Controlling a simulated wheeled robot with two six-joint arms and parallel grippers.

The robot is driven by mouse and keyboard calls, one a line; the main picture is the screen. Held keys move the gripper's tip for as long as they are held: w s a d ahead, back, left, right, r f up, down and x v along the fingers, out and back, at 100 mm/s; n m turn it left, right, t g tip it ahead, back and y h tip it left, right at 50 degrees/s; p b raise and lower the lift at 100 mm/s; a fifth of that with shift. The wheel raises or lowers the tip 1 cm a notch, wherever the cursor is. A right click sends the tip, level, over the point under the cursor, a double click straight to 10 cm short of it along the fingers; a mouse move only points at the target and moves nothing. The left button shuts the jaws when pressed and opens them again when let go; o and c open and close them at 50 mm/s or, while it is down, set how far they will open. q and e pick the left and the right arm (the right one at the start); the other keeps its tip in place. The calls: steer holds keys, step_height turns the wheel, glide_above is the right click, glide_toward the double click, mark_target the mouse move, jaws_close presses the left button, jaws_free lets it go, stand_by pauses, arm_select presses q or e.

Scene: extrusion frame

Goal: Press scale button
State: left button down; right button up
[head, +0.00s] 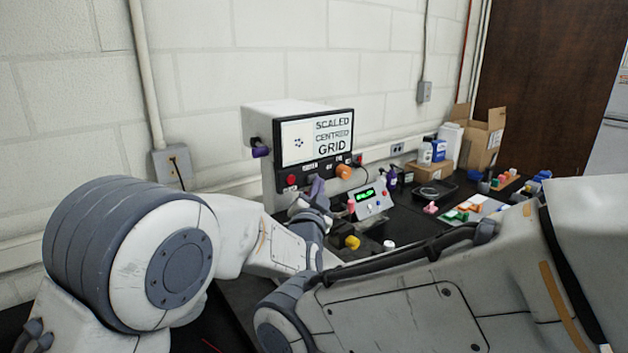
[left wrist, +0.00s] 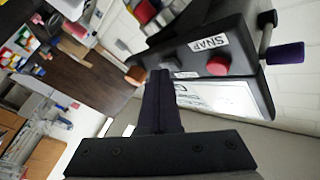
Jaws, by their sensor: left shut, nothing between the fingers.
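A white box-shaped machine (head: 262,125) stands against the wall, its screen reading "SCALED CENTRED GRID". Its dark control panel (head: 326,171) below the screen carries a red button (head: 291,180), small labels and an orange knob (head: 344,171). In the left wrist view the red button (left wrist: 217,66) sits by a "SNAP" label (left wrist: 208,43). A scale label cannot be read. My left gripper (head: 318,188) is shut and empty in front of the panel. Its fingers (left wrist: 158,78) point at the panel beside the red button; contact cannot be told. My right gripper is out of view.
A small device with a green display (head: 371,203) stands right of the machine. Cardboard boxes (head: 482,138), a black tray (head: 434,191) and coloured blocks lie farther right. My right arm crosses the foreground.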

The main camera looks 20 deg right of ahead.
arm_select(q)
steer(key=shift+s+d, duration=0.2)
steer(key=shift+s, duration=0.35)
steer(key=shift+s+d+b, duration=0.2)
steer(key=shift+s+d, duration=0.1)
steer(key=shift+s, duration=0.5)
steer(key=shift+s+d+b, duration=0.15)
steer(key=shift+s+d, duration=0.15)
steer(key=shift+s, duration=0.55)
steer(key=shift+s+d+b, duration=0.2)
steer(key=shift+s+d, duration=0.1)
steer(key=shift+s, duration=0.5)
steer(key=shift+r, duration=0.1)
